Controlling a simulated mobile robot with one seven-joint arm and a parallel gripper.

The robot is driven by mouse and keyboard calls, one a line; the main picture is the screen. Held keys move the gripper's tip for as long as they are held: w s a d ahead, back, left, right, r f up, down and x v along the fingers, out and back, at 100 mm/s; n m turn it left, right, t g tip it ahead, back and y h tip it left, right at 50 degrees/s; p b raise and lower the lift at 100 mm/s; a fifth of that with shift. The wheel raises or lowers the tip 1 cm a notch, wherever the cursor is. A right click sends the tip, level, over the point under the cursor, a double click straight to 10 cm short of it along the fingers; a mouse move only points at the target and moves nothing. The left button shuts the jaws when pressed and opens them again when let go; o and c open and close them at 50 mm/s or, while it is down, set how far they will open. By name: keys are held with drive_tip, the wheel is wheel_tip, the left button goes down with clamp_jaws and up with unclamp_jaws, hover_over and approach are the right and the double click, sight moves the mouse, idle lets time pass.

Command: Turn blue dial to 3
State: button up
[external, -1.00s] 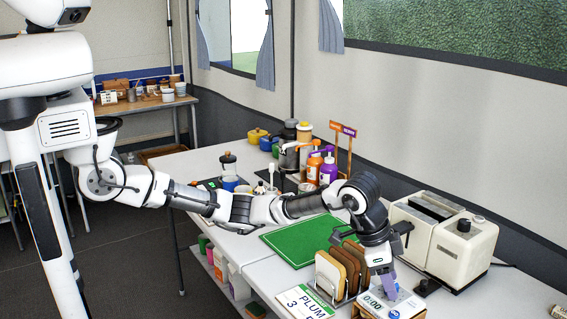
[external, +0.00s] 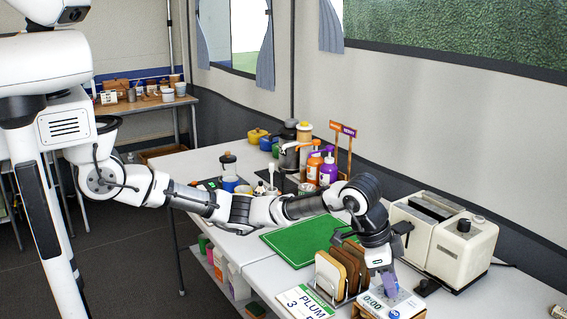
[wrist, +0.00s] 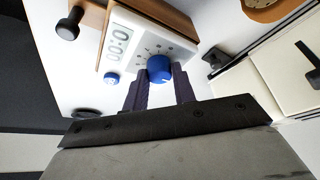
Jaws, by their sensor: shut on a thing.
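The blue dial (wrist: 159,69) sits on the face of a white timer box (wrist: 124,27), with printed marks around it. The timer's display (wrist: 118,42) reads 0:00, and a small blue button (wrist: 111,79) is beside it. My gripper (wrist: 160,82) is shut on the blue dial, with a dark finger on either side of it. In the external view my gripper (external: 388,284) reaches down onto the timer (external: 405,304), and the dial is hidden there. I cannot read which number the dial points to.
A cream toaster (external: 452,246) is behind and to the right. A card reading PLUM 3 (external: 306,302) lies at the front. A green mat (external: 300,240) is farther back.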

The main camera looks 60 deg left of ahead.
drive_tip(key=m+p, duration=0.1)
drive_tip(key=m, duration=0.1)
drive_tip(key=m+g+p, duration=0.1)
drive_tip(key=m, duration=0.1)
drive_tip(key=shift+a+r+g+h, duration=0.1)
drive_tip(key=shift+g+h, duration=0.2)
drive_tip(key=shift+h, duration=0.1)
drive_tip(key=m+g+p, duration=0.1)
drive_tip(key=m, duration=0.1)
drive_tip(key=m+p, duration=0.1)
drive_tip(key=m, duration=0.1)
drive_tip(key=shift+w+m+g, duration=0.2)
drive_tip(key=shift+m+g, duration=0.2)
drive_tip(key=m, duration=0.2)
drive_tip(key=m+g, duration=0.1)
drive_tip(key=m, duration=0.1)
drive_tip(key=shift+w+m+g, duration=0.1)
drive_tip(key=shift+m+g, duration=0.2)
drive_tip(key=shift+w+m+g+y, duration=0.1)
drive_tip(key=shift+m+g+y, duration=0.45)
drive_tip(key=shift+m, duration=1.35)
drive_tip(key=o, duration=1)
drive_tip(key=shift+b, duration=0.35)
drive_tip(key=v, duration=0.6)
drive_tip(key=b+v, duration=0.1)
drive_tip(key=v, duration=0.6)
drive_tip(key=shift+w+a+r, duration=0.1)
drive_tip(key=shift+w+r, duration=0.15)
drive_tip(key=shift+w, duration=0.05)
